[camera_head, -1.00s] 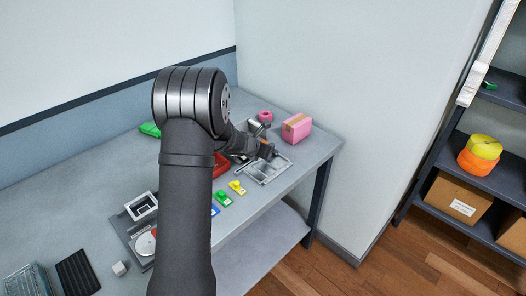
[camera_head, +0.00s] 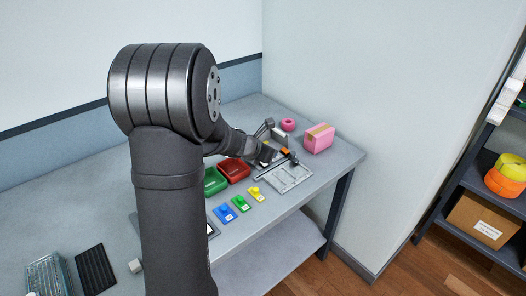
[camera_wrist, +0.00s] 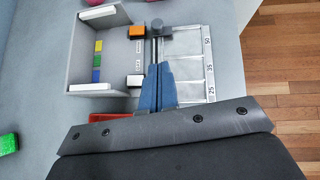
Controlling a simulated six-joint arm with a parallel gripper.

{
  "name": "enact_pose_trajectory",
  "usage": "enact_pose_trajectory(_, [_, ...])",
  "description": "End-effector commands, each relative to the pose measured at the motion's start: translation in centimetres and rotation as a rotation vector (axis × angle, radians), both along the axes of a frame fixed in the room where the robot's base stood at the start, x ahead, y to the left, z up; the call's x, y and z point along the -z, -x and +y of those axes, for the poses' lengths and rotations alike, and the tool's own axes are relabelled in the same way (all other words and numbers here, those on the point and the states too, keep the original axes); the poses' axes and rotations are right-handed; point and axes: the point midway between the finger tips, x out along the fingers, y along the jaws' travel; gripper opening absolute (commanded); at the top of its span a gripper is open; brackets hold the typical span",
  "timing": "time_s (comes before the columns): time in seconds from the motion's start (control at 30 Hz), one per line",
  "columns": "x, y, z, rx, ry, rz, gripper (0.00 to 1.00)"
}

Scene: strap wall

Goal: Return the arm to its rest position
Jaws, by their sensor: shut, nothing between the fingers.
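My gripper (camera_wrist: 158,68) shows in the wrist view as two blue fingers closed together with nothing between them. They point at a dark post with a round head (camera_wrist: 157,28), above a grey tray marked 50, 35 and 25 (camera_wrist: 192,68). I cannot tell whether they touch anything. In the head view my arm rises in front, bends at a large elbow and reaches down to the far right of the table (camera_head: 110,190). There my wrist is beside the grey tray (camera_head: 290,178), and the fingertips are too small to make out.
Red (camera_head: 234,170) and green (camera_head: 213,182) bins, small coloured pieces (camera_head: 240,203) and a pink box (camera_head: 319,138) stand close by. A wall is behind; a shelf (camera_head: 470,235) stands right.

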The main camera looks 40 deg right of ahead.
Motion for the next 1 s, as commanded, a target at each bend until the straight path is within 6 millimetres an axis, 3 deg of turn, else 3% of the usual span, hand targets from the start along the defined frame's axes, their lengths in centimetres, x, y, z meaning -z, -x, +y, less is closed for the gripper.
enact_pose_trajectory(0.2, [-2.0,0.4,2.6,-0.001,0.0,0.0,0.0])
enact_pose_trajectory(0.4, [-2.7,0.6,3.6,-0.001,-0.002,0.002,0.0])
enact_pose_trajectory(0.8, [-2.7,0.6,3.6,-0.001,-0.002,0.002,0.0])
enact_pose_trajectory(1.0, [-1.7,0.4,2.3,0.0,-0.003,0.003,0.0])
